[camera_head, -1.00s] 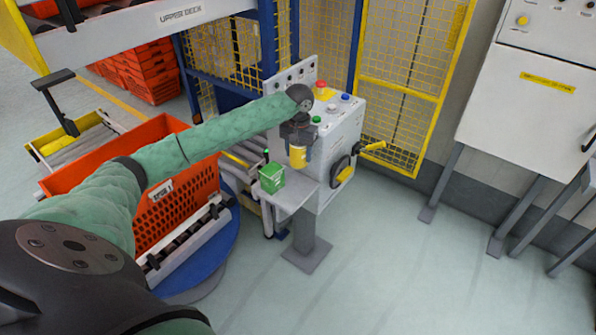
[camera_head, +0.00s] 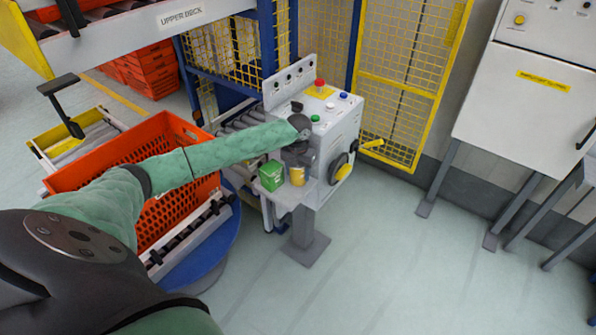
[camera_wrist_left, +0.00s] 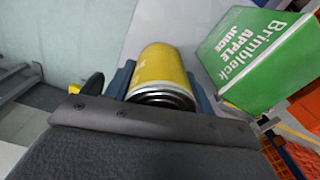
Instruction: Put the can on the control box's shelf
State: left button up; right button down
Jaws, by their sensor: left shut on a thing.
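The yellow can (camera_head: 297,176) is in my left gripper (camera_head: 298,168), just above or on the control box's shelf (camera_head: 287,198); I cannot tell whether it touches. In the left wrist view the can (camera_wrist_left: 162,72) sits between the two fingers (camera_wrist_left: 160,85), its dark end towards the camera. The control box (camera_head: 338,127) is light grey with red, green and blue buttons on top. My right gripper is not in view.
A green apple juice carton (camera_head: 272,175) stands on the shelf, left of the can; it also shows in the left wrist view (camera_wrist_left: 258,55). An orange tote (camera_head: 170,205) lies under my left arm.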

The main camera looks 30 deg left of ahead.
pick_arm(q)
jog(key=o, duration=1.4)
jog(key=shift+f, duration=0.1)
jog(key=shift+o, duration=0.2)
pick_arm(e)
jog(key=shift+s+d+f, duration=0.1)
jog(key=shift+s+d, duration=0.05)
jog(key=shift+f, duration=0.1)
pick_arm(q)
jog(key=shift+r, duration=0.4)
notch_tip(320, 180, up, 12)
jog(key=b, duration=0.4)
jog(key=shift+f, duration=0.25)
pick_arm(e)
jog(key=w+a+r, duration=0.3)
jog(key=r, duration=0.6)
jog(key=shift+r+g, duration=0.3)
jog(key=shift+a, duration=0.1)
